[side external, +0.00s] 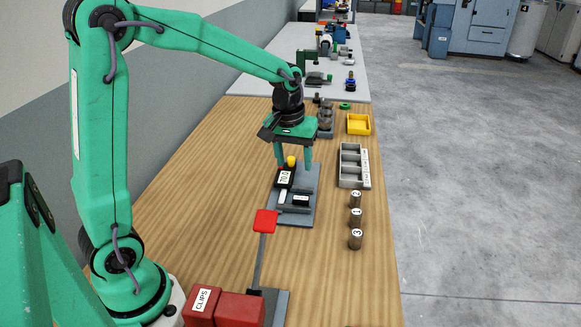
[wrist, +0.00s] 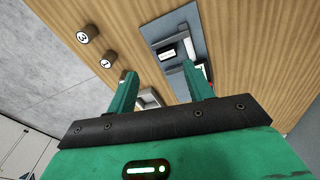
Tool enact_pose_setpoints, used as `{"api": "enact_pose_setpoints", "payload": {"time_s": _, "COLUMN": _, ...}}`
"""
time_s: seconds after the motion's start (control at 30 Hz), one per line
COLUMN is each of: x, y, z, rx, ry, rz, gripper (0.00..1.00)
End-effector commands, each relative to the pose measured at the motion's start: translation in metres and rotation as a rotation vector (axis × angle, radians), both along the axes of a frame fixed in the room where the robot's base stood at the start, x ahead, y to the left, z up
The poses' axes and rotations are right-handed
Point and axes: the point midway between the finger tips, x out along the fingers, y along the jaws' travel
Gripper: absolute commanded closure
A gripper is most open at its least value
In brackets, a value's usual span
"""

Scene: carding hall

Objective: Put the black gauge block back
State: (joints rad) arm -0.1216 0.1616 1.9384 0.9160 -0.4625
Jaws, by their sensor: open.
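A black block with a white label (side external: 300,199) lies on a grey plate (side external: 305,218) on the wooden bench; I take it for the black gauge block. It also shows in the wrist view (wrist: 167,53), beside a thin white block (wrist: 189,48). The white block is also in the side view (side external: 282,196). A black unit with a white number label (side external: 285,178) and a yellow knob (side external: 291,161) stands at the plate's left. My gripper (side external: 294,164) is open and empty, pointing down over the plate's far end. The black block is apart from the fingers.
A grey compartment tray (side external: 342,182) stands right of the plate, with a yellow tray (side external: 358,131) beyond. Several numbered brown cylinders (side external: 356,218) line the bench's right side.

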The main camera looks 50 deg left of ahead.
Motion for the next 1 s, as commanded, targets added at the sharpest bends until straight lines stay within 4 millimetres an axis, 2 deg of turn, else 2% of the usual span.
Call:
{"api": "enact_pose_setpoints", "payload": {"time_s": 0.2, "x": 0.028, "y": 0.014, "z": -0.039, "rx": -0.016, "ry": 0.067, "rz": 0.102, "gripper": 0.48}}
{"api": "enact_pose_setpoints", "payload": {"time_s": 0.4, "x": 0.044, "y": 0.023, "z": -0.068, "rx": -0.025, "ry": 0.108, "rz": 0.172, "gripper": 0.48}}
{"api": "enact_pose_setpoints", "payload": {"time_s": 0.57, "x": 0.049, "y": 0.026, "z": -0.079, "rx": -0.027, "ry": 0.122, "rz": 0.198, "gripper": 0.48}}
{"api": "enact_pose_setpoints", "payload": {"time_s": 0.83, "x": 0.050, "y": 0.026, "z": -0.083, "rx": -0.028, "ry": 0.124, "rz": 0.202, "gripper": 0.48}}
{"api": "enact_pose_setpoints", "payload": {"time_s": 1.0, "x": 0.050, "y": 0.026, "z": -0.096, "rx": -0.028, "ry": 0.126, "rz": 0.202, "gripper": 0.48}}
